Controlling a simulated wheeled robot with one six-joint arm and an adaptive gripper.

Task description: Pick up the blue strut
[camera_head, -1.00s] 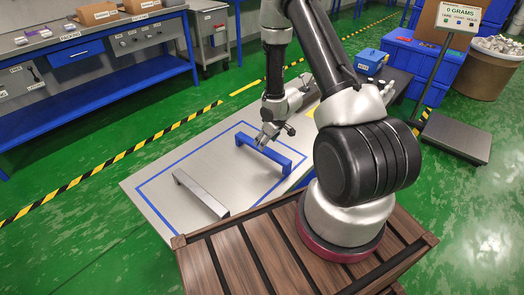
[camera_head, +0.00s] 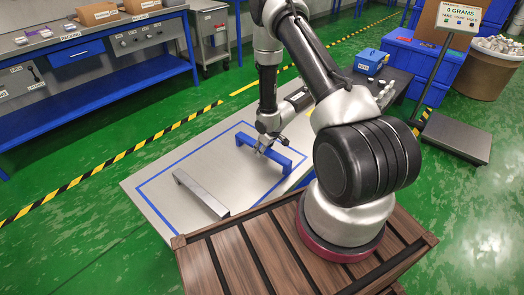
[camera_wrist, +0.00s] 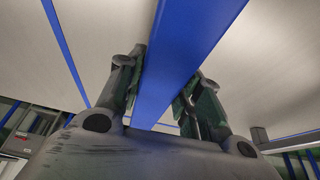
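The blue strut (camera_head: 278,153) stands on the grey table as a low bridge with a leg at each end, inside a blue outlined rectangle. My gripper (camera_head: 263,147) is down at the strut's top bar, near its middle. In the wrist view the blue bar (camera_wrist: 190,40) runs between the two fingers of my gripper (camera_wrist: 166,80), one on each side and close to its edges. The bar hides part of the fingers, so I cannot tell whether they press on it. The strut appears to rest on the table.
A grey strut (camera_head: 201,194) of similar shape stands on the table (camera_head: 160,215) to the left and nearer. A scale (camera_head: 455,137) stands on the floor at right.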

